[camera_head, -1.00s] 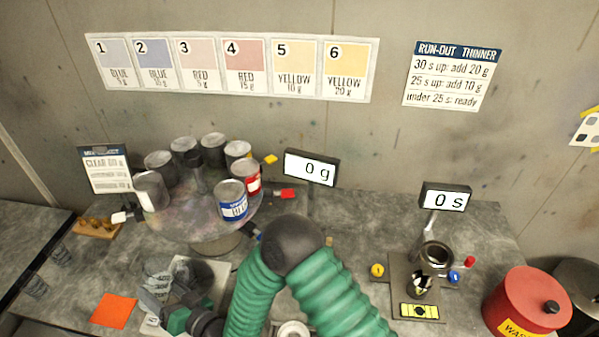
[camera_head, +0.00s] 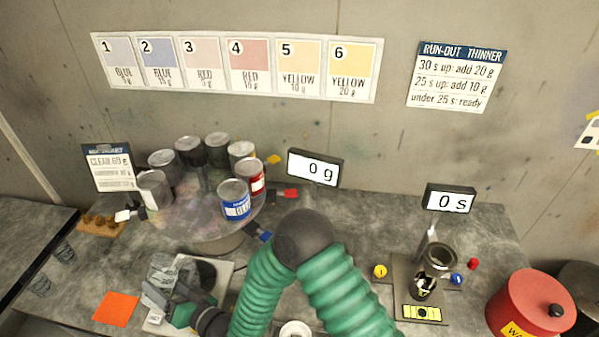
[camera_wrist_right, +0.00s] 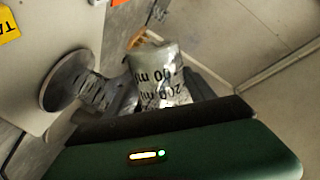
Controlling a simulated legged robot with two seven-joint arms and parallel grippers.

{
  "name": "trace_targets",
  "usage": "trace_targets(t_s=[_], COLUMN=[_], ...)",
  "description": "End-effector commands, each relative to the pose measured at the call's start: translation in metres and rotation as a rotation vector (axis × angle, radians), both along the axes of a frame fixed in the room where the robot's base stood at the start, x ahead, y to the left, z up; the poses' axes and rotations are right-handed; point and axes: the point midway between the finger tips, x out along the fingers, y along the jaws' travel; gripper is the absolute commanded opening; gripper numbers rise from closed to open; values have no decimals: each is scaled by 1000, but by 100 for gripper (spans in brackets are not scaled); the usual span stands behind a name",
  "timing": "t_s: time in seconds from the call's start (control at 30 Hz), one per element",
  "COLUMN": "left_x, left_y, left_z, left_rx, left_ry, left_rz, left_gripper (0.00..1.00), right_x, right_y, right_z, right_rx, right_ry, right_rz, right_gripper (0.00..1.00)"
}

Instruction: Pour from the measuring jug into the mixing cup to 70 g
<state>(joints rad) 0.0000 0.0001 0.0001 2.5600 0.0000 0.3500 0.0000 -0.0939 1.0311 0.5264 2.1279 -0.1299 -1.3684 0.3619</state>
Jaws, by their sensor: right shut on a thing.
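My right gripper (camera_head: 176,298) is shut on the measuring jug (camera_head: 162,266), a clear vessel with black ml markings, at the lower left of the head view. The jug (camera_wrist_right: 157,75) also shows between the fingers in the right wrist view. A clear ribbed cup, which looks like the mixing cup (camera_wrist_right: 96,92), stands on the scale's dark round plate (camera_wrist_right: 62,78), beside the jug. In the head view my gripper and the jug hide most of this cup. The scale display (camera_head: 315,168) reads 0 g. My left gripper is not in view.
A round turntable (camera_head: 190,220) with several paint tins stands behind the scale (camera_head: 220,272). An orange sheet (camera_head: 116,308) lies left of it. A timer display (camera_head: 449,200) reads 0 s, above a small stand (camera_head: 405,275). A red waste bin (camera_head: 525,305) stands at right.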

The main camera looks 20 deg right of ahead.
Motion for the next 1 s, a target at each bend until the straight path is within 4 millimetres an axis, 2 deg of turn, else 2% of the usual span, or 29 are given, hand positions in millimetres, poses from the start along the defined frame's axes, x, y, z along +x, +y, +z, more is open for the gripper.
trace_targets(t_s=[0.67,0.83,1.0], left_x=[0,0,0], left_y=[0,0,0], left_z=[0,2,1], left_rx=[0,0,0], left_ry=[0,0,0], left_rz=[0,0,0], left_gripper=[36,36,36], right_x=[0,0,-1], right_y=[0,0,1], right_z=[1,4,4], right_rx=[-1,117,120], right_ry=[-3,87,90], right_rz=[-1,-2,0], right_gripper=[13,13,13])
